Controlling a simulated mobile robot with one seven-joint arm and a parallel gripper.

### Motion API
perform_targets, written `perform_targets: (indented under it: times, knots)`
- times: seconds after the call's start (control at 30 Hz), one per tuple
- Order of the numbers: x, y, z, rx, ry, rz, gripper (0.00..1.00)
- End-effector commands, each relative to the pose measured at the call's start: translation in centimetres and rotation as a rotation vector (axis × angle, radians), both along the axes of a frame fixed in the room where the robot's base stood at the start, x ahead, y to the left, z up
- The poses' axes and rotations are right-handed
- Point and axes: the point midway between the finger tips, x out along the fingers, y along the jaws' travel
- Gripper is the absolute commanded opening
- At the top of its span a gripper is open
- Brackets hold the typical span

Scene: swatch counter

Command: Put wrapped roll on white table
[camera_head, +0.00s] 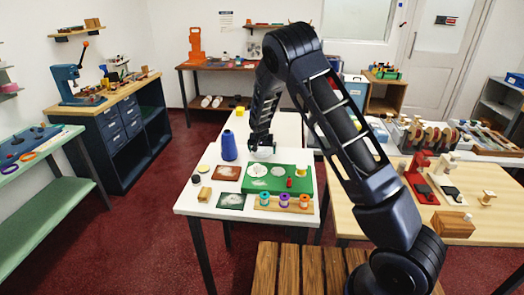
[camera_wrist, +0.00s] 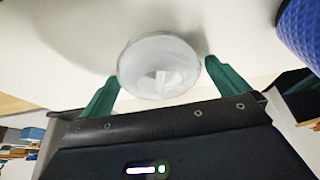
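A whitish, round, see-through-looking thing, which I take for the wrapped roll (camera_wrist: 158,52), sits between the two green fingers of my gripper (camera_wrist: 162,72) in the wrist view. The fingers stand wide on either side of it, with a thin gap at the right. In the head view my gripper (camera_head: 262,146) points down over the back of the white table (camera_head: 190,207). The roll shows there only as a small pale shape (camera_head: 264,154) under my gripper, partly hidden. A shadow beside it falls on the pale surface in the wrist view.
A blue thread cone (camera_head: 228,146) stands close left of my gripper. In front lie a green mat (camera_head: 274,183), a rack of colored spools (camera_head: 284,204) and flat swatches (camera_head: 231,201). A wooden table (camera_head: 347,216) with red devices stands at the right.

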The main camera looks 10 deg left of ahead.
Motion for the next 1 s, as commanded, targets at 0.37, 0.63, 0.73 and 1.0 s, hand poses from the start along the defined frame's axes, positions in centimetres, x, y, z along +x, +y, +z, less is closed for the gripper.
perform_targets:
  times: [0.37, 0.63, 0.73, 1.0]
  knots:
    - [-1.3, 0.1, 3.5, 0.002, -0.002, 0.003, 1.0]
    - [-3.3, 0.1, 8.2, 0.001, -0.001, 0.002, 1.0]
    - [-3.9, 0.1, 9.5, 0.001, 0.0, 0.001, 1.0]
    - [-4.6, 0.0, 11.3, -0.001, 0.0, 0.0, 1.0]
